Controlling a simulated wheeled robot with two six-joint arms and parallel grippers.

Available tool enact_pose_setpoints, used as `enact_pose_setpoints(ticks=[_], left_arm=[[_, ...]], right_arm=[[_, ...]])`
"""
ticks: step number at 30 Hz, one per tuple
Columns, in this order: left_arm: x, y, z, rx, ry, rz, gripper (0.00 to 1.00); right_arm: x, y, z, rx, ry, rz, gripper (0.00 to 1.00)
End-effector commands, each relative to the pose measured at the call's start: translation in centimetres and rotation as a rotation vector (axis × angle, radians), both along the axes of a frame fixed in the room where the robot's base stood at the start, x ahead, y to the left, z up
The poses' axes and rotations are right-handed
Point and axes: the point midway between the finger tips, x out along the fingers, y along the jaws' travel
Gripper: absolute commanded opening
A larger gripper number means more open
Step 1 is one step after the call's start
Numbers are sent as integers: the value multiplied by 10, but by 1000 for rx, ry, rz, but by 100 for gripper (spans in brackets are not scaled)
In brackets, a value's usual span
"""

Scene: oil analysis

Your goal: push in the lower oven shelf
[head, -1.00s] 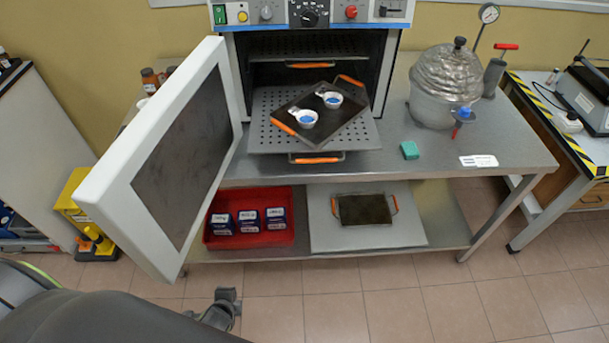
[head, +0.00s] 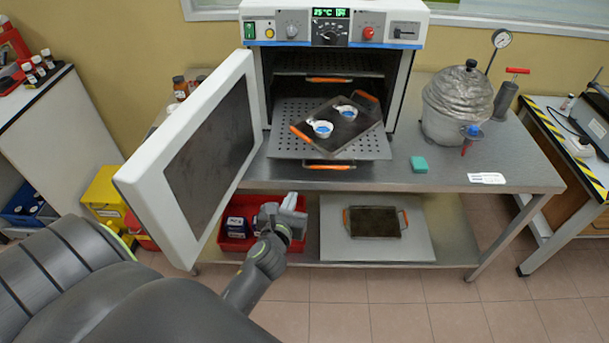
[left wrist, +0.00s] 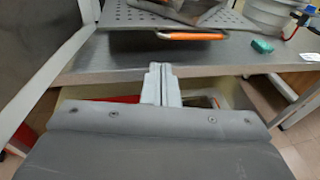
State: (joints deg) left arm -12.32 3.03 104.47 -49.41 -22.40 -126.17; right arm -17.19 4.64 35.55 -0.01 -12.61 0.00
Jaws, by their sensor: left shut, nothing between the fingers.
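The lower oven shelf (head: 284,145) is a perforated metal plate pulled out of the open oven (head: 330,50). Its orange handle (head: 328,167) is at the front edge and also shows in the left wrist view (left wrist: 197,36). A dark tray (head: 350,125) with orange handles lies askew on the shelf and bears two small white cups (head: 321,129) with blue contents. My left gripper (head: 290,200) is shut and empty, below and in front of the shelf handle, apart from it. In the left wrist view its closed fingers (left wrist: 161,70) point toward the bench edge. My right gripper is not in view.
The open oven door (head: 150,170) stands left of my left gripper. The bench top (head: 420,180) holds a teal block (head: 419,164) and a metal pressure vessel (head: 455,110) at right. A red bin (head: 230,240) and a second tray (head: 375,222) sit on the level below.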

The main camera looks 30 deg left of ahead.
Motion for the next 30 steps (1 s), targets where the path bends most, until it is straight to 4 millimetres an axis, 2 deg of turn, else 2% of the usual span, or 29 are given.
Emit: enact_pose_setpoints(ticks=[9,15,21,30], left_arm=[[62,23,-13,1,-1,0,0],[91,34,-19,-2,-1,0,0],[106,39,-22,-3,-1,0,0],[109,41,-23,-3,1,1,0]], right_arm=[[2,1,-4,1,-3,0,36],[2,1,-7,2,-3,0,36],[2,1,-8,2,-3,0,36],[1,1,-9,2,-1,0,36]])
